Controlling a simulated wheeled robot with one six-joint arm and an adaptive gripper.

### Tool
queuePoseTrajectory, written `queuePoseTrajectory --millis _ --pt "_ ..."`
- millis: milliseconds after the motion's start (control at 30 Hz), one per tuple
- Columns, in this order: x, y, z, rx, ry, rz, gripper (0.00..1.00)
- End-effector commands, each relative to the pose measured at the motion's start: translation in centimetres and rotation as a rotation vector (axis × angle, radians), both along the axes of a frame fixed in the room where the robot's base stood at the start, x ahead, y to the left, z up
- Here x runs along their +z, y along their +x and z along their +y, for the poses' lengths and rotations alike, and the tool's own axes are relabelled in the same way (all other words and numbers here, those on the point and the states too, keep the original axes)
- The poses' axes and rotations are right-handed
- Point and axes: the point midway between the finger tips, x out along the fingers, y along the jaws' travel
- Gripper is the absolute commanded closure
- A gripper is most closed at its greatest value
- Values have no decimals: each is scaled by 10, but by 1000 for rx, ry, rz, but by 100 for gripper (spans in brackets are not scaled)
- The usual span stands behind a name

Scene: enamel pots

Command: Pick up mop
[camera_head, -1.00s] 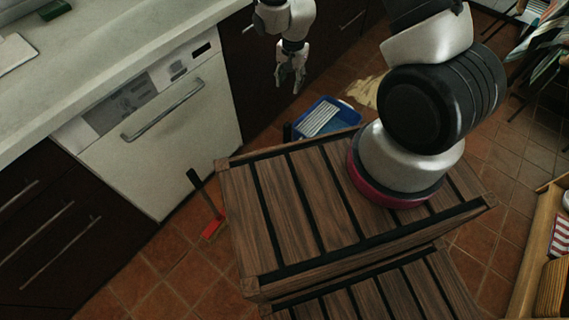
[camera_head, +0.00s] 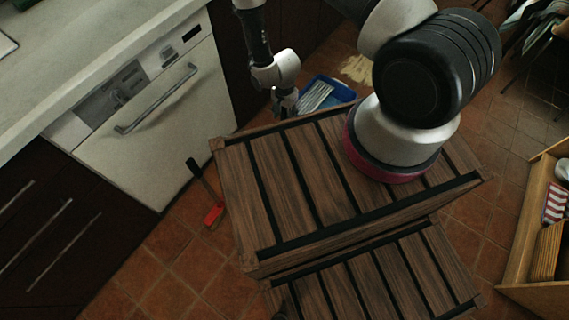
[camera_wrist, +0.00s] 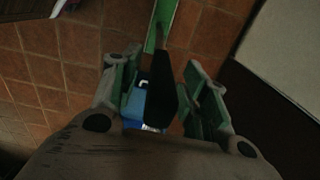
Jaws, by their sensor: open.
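My gripper (camera_wrist: 160,88) is open in the wrist view, its green-padded fingers on either side of a black handle (camera_wrist: 163,98). The handle points up toward the camera, and a gap shows to the right finger. A green strip (camera_wrist: 163,22) lies on the floor beyond it, near its thin end; this looks like the mop's head, but I cannot tell for sure. In the head view my gripper (camera_head: 284,104) is low beside the blue tub (camera_head: 345,88), its fingertips partly hidden at the crate's edge. The black handle is hidden there.
A slatted wooden crate (camera_head: 262,190) stands close in front. A red brush with black handle (camera_head: 213,214) stands by the white dishwasher (camera_head: 150,130). A beige spill (camera_head: 358,68) is on the tiles. Dark cabinets (camera_head: 232,45) rise behind the gripper.

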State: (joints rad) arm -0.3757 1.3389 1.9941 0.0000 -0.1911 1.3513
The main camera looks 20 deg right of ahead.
Motion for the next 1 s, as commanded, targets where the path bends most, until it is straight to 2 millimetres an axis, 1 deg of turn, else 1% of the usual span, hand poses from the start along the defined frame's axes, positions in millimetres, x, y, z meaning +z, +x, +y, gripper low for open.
queuePoseTrajectory --millis 33,100,267,300,367,500,533,867,1000 --pt "-4 0 0 0 0 0 55" --pt "-6 0 0 0 1 -1 55" --pt "-6 0 0 0 1 -1 55" --pt "-6 0 0 0 1 -1 59" --pt "-6 0 0 0 1 -1 70" --pt "-5 0 0 1 0 0 95" --pt "-5 0 0 0 0 0 100" --pt "-5 1 0 0 1 -1 100" --pt "1 1 0 1 1 -2 100"
